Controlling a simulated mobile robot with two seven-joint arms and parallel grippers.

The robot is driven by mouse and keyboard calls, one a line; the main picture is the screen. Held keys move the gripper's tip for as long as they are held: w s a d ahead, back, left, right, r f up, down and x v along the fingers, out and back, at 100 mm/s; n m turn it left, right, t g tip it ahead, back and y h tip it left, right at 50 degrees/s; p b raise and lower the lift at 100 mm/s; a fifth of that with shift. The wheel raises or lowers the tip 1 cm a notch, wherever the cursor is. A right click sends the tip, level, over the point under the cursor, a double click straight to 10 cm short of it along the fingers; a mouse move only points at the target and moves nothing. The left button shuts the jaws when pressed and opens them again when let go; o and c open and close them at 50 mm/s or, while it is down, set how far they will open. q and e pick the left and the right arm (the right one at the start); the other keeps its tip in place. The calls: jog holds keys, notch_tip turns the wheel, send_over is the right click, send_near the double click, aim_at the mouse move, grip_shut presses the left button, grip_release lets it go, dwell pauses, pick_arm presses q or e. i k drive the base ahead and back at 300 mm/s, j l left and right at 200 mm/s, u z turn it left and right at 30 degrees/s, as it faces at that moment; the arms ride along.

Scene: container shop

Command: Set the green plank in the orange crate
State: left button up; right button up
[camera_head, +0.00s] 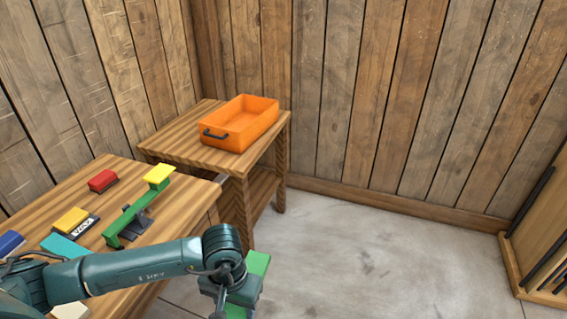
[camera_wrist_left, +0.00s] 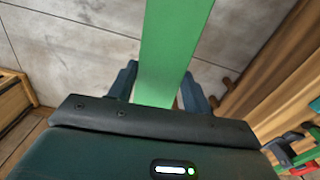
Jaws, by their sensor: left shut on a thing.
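My left gripper (camera_head: 238,295) is shut on the green plank (camera_head: 258,263), held over the floor to the right of the near table. In the left wrist view the plank (camera_wrist_left: 172,45) passes between the two fingers and runs on past the top edge. The orange crate (camera_head: 238,123) stands on a wooden side table, further back than the gripper. The crate is open at the top, has a dark handle on its near end, and the part of its inside that shows is empty. My right gripper is not in view.
The near wooden table (camera_head: 185,200) bears a green bar with a yellow block (camera_head: 158,175) on its raised end, a red block (camera_head: 102,181) and other coloured blocks. The side table (camera_head: 185,145) has bare top around the crate. Open grey floor (camera_head: 370,255) lies to the right.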

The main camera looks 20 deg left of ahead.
aim_at(239, 129)
jog(key=i, duration=1.4)
jog(key=i+l+u, duration=0.1)
jog(key=i+u, duration=0.2)
jog(key=i, duration=0.2)
jog(key=i+l+u, duration=0.3)
jog(key=i, duration=0.15)
jog(key=i+j, duration=0.05)
jog(key=j, duration=0.05)
